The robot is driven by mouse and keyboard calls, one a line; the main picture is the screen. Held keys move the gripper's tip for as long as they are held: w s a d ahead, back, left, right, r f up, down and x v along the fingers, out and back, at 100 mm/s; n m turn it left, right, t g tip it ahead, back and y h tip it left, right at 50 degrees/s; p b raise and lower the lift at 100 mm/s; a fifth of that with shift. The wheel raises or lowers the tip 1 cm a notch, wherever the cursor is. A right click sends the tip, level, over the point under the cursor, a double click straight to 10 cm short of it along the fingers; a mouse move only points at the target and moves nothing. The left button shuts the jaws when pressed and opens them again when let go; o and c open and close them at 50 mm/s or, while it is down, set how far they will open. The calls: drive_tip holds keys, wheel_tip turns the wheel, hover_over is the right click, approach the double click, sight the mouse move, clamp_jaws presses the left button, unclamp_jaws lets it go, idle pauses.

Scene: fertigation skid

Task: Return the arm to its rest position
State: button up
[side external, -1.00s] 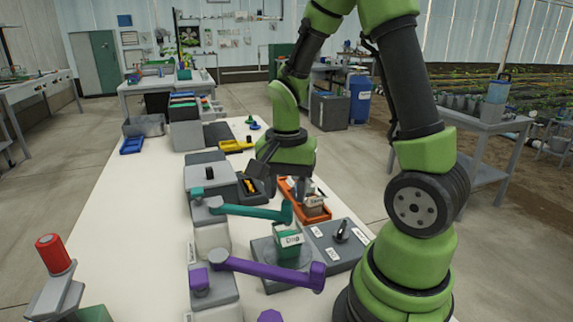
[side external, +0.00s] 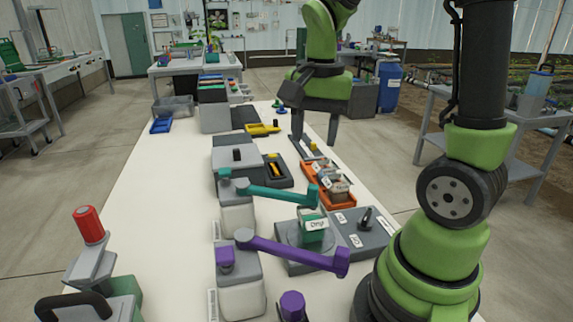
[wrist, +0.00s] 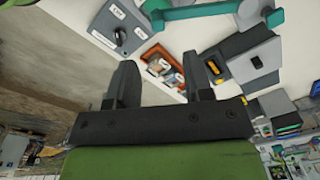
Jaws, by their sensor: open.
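My gripper (side external: 314,138) is open and empty in the side external view. Its two dark fingers point down, above the far part of the white bench, beyond the orange tray. In the wrist view my gripper (wrist: 165,70) shows two spread fingers with nothing between them. My arm is raised, its upper part leaving the top of the side view.
An orange tray (side external: 316,178) holds several labelled blocks. A teal arm (side external: 275,193) and a purple arm (side external: 290,252) reach over the bench, near a green block (side external: 313,225) labelled "Drip". A grey panel (side external: 362,228) with a black knob stands beside it. The bench's left side (side external: 160,200) is clear.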

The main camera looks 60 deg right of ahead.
drive_tip(key=s+a+r+n+t+y, duration=0.2)
drive_tip(key=s+a+r+n+t, duration=0.4)
drive_tip(key=a+n, duration=0.4)
drive_tip(key=shift+s+a+r+n+t, duration=0.15)
drive_tip(key=shift+s+r+n+t, duration=0.15)
drive_tip(key=shift+s+n+t, duration=0.15)
